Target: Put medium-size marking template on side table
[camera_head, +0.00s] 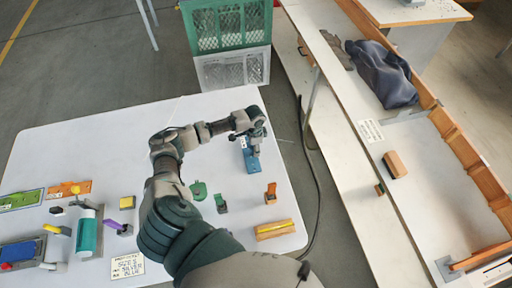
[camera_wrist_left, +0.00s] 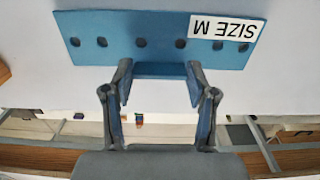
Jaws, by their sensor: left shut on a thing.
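The medium-size marking template is a blue plate (camera_head: 252,161) with a row of holes and a white "SIZE M" label; it also shows in the left wrist view (camera_wrist_left: 110,45). My left gripper (camera_head: 254,138) is at the far right part of the white table. In the left wrist view its fingers (camera_wrist_left: 160,75) are shut on the blue tab at the template's edge. Whether the template touches the tabletop is unclear. A green template (camera_head: 20,201) and an orange template (camera_head: 68,190) lie at the table's left. My right gripper is not in view.
The white table (camera_head: 95,145) holds a teal bottle (camera_head: 87,236), a yellow-topped block (camera_head: 275,229), small tools and a sign (camera_head: 127,266). Crates (camera_head: 232,70) stand behind it. A long white surface with wooden edging (camera_head: 432,170) runs along the right, across a floor gap with a cable.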

